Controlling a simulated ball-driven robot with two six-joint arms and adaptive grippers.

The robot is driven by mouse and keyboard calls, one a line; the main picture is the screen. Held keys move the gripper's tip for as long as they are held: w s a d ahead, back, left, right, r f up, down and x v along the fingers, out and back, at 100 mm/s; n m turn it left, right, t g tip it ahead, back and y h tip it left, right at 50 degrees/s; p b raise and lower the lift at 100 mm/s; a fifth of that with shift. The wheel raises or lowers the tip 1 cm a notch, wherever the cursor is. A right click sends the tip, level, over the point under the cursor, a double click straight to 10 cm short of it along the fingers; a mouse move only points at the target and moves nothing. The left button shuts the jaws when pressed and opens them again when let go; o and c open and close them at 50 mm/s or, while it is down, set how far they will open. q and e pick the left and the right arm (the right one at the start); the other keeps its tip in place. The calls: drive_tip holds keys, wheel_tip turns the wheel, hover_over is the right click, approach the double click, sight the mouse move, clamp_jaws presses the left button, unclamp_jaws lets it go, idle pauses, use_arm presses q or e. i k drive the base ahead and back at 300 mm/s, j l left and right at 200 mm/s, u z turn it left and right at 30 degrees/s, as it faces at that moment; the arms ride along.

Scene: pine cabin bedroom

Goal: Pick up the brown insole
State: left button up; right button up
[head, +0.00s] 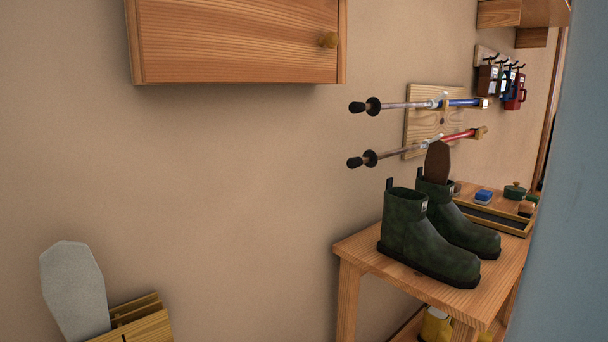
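The brown insole (438,162) stands upright, its lower part hidden inside the far boot (461,226) of a dark green pair. The near boot (422,242) stands in front of it. Both boots stand on a wooden table (371,252) at the right, with toes pointing right. A grey insole-shaped piece (73,290) stands upright in a slatted wooden rack (143,322) at the lower left. Neither of my grippers shows in the head view.
A tray (490,217) and small items, including a blue block (483,196) and a green pot (514,191), sit behind the boots. Two poles hang on a wall board (424,108) above. A wooden cabinet (235,42) hangs at upper left. A blue-grey surface (567,200) fills the right edge.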

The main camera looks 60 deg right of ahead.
sight(437, 163)
drive_tip(key=z, duration=2.6)
drive_tip(key=i+l, duration=0.15)
drive_tip(key=l, duration=0.15)
drive_tip(key=l+z, duration=0.05)
